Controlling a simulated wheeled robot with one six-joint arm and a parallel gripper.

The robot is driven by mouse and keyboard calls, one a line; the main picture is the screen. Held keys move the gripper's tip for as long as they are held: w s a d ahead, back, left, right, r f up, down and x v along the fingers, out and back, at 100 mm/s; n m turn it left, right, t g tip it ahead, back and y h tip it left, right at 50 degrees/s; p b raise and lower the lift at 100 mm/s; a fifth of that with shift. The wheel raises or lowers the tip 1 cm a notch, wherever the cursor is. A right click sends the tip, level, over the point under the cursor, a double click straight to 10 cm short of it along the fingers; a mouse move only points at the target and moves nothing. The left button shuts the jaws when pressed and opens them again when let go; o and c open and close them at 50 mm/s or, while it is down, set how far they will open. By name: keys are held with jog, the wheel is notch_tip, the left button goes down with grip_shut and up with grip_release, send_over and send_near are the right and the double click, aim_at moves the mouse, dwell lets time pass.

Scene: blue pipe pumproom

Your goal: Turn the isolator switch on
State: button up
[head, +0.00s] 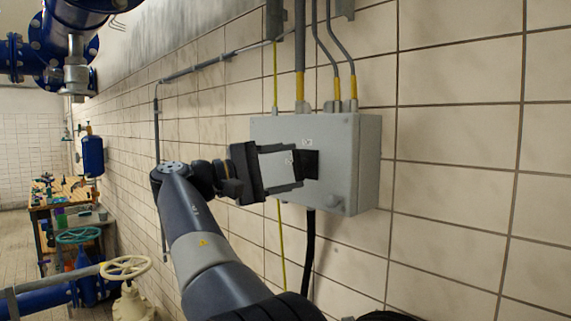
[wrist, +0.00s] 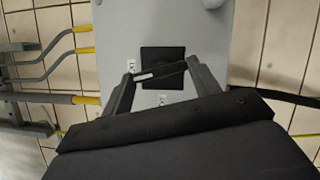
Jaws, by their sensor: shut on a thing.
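The isolator switch is a black square plate with a dark bar handle (wrist: 165,71) on the front of a grey wall box (head: 345,150). In the wrist view the box (wrist: 200,25) fills the upper middle. The handle lies nearly crosswise there, slightly tilted, with a white mark at its left end. One small label sits left of the plate and another below it. My gripper (wrist: 160,73) is shut on the handle, one finger at each end. In the head view my gripper (head: 300,164) reaches the box from the left and hides part of the switch plate (head: 312,160).
Grey conduits with yellow ends (head: 300,80) enter the box top. A black cable (head: 309,245) and a thin yellow-green wire run below it. A round knob (head: 332,203) sits low on the box. Valve handwheels (head: 127,268) and a workbench stand at left.

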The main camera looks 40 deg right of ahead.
jog(key=shift+r+m+y, duration=0.1)
jog(key=shift+m+y, duration=0.5)
jog(key=shift+m, duration=0.9)
jog(key=o, duration=1)
jog(key=v, duration=1)
jog(key=shift+w+a, duration=0.15)
jog(key=shift+a, duration=0.25)
jog(key=shift+r, duration=0.1)
